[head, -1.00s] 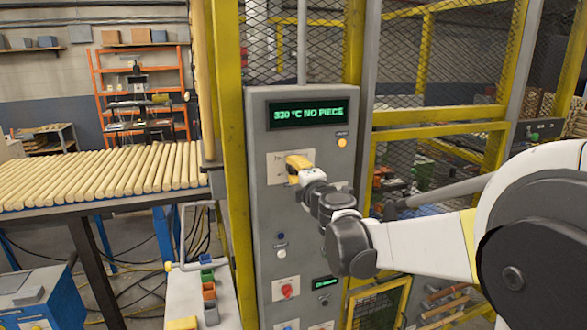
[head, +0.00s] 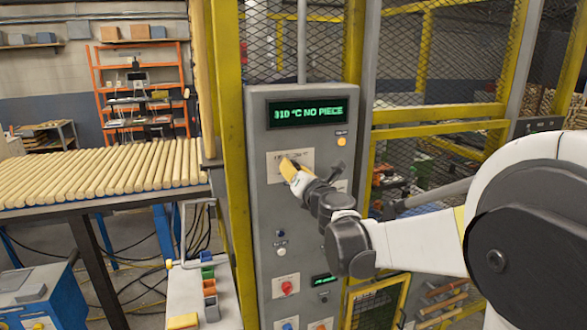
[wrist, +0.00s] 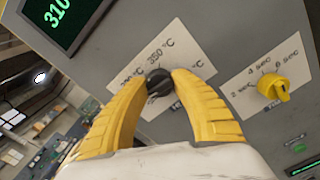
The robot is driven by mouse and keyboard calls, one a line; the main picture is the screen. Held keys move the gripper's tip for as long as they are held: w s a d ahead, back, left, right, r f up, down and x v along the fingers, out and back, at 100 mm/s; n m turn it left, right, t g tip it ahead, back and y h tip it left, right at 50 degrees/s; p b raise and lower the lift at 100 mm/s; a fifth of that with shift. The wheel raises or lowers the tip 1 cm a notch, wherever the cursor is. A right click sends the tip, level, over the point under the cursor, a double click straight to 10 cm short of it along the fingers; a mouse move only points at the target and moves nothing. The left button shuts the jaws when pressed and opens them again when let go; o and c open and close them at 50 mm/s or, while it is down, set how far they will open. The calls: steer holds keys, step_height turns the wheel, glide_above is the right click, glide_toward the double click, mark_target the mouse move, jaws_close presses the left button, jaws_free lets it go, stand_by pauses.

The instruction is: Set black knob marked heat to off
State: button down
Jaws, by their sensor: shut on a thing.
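The black knob (wrist: 159,84) sits on a white scale plate on the grey control panel (head: 262,215). In the wrist view the plate reads 350 °C above the knob; another temperature mark at left and the small label below are partly hidden. My gripper (head: 287,164) has its two yellow fingers shut on the knob, one on each side, as the wrist view (wrist: 160,78) shows. In the head view the fingers hide the knob. The knob's pointer direction is unclear. The green display (head: 307,112) reads 310 °C NO PIECE.
A yellow knob (wrist: 273,88) with a seconds scale is close to the right of my gripper. An orange lamp (head: 341,141), a red knob (head: 286,287) and several buttons share the panel.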

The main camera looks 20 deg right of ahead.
steer(key=n, duration=0.7)
stand_by(0.6)
steer(key=c, duration=1)
jaws_free()
steer(key=shift+c, duration=0.2)
steer(key=s, duration=1.2)
